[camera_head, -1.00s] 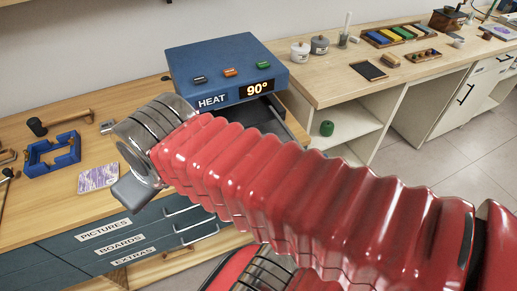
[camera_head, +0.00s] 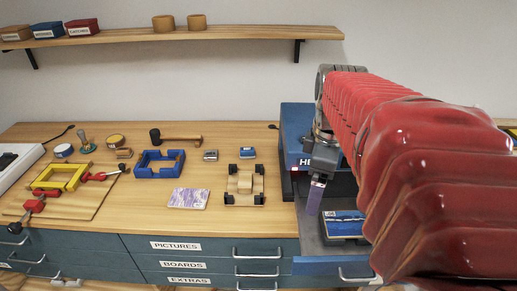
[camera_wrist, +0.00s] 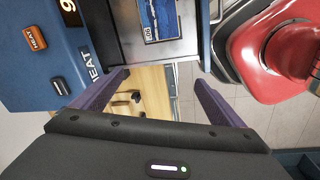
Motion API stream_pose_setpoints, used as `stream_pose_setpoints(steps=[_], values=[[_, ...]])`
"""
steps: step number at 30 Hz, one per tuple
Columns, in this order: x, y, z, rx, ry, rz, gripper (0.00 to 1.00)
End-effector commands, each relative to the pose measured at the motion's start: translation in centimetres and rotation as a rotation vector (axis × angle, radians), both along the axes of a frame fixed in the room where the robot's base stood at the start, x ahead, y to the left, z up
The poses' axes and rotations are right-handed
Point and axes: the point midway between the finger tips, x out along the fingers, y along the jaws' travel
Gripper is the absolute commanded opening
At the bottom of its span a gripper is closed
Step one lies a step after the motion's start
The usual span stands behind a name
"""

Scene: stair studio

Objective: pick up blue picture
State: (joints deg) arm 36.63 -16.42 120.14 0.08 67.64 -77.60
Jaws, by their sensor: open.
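The blue picture (camera_head: 343,224) lies flat in the grey pulled-out tray (camera_head: 308,232) of the blue heat box (camera_head: 298,122). It shows dark and light blue bands and a small pale tag at one corner. In the wrist view the picture (camera_wrist: 158,18) is at the top middle, past the fingertips. My gripper (camera_head: 315,192) hangs over the tray's left side, left of and above the picture. The wrist view shows its two purple fingers (camera_wrist: 163,80) wide apart with nothing between them. My red arm hides the tray's right part in the head view.
A purple-white picture (camera_head: 188,198) and a small wooden cart (camera_head: 244,185) lie on the bench left of the heat box. A blue frame (camera_head: 158,164) and a hammer (camera_head: 176,138) lie farther back. Drawers (camera_head: 215,262) sit below. A shelf (camera_head: 200,34) hangs above.

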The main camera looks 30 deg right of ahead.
Motion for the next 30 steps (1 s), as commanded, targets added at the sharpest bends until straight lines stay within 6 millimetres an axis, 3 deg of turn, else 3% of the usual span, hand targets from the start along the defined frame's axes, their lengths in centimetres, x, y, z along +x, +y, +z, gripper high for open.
stream_pose_setpoints(steps=[6,12,26,30], values=[[-2.1,-6.2,-0.3,0.029,0.088,0.165,0.92],[-4.1,-9.8,-0.6,0.062,0.128,0.286,0.92],[-4.5,-10.5,-0.7,0.069,0.136,0.321,0.92],[-4.5,-10.5,-1.6,0.071,0.136,0.321,0.92]])
